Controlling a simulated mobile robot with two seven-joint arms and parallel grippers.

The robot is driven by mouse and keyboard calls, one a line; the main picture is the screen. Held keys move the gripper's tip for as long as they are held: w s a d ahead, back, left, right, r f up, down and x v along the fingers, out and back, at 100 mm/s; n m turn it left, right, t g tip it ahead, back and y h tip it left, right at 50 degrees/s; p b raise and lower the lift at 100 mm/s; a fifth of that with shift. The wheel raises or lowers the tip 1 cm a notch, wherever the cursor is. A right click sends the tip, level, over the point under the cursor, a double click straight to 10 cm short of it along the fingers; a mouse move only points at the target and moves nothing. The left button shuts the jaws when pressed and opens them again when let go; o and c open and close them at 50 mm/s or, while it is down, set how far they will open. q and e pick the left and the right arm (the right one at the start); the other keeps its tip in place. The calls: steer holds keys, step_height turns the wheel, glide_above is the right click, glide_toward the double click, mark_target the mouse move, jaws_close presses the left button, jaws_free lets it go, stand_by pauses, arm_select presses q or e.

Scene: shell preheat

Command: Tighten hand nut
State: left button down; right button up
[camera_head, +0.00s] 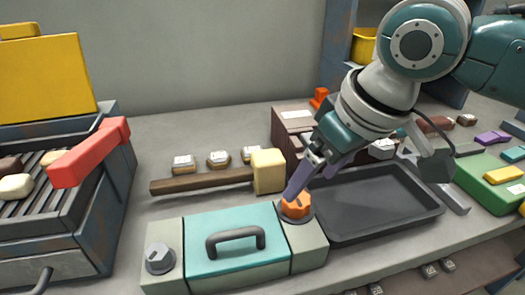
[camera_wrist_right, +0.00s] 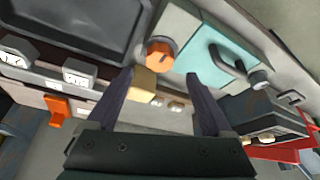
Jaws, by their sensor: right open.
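The hand nut is an orange knob (camera_head: 297,206) on a dark round base, at the right end of a grey and teal box (camera_head: 237,240). It also shows in the wrist view (camera_wrist_right: 160,54), just beyond the fingertips and roughly between their lines. My right gripper (camera_head: 308,184) is open, its two purple fingers spread. In the head view one finger overlaps the nut's upper left edge; I cannot tell whether it touches. In the wrist view nothing is held between the fingers (camera_wrist_right: 161,77). My left gripper is not in view.
A wooden mallet (camera_head: 205,180) lies behind the box. A dark tray (camera_head: 375,203) sits right of the nut. A grey dial (camera_head: 160,259) is on the box's left end. A grill (camera_head: 60,210) stands at left, a green case (camera_head: 487,185) at right.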

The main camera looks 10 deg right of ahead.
mark_target(298, 199)
steer(key=b+x, duration=0.1)
steer(key=x, duration=0.5)
steer(key=shift+w+f+b, duration=0.15)
steer(key=shift+f+b, duration=0.1)
steer(key=shift+b, duration=0.1)
steer(key=shift+c, duration=0.2)
jaws_close()
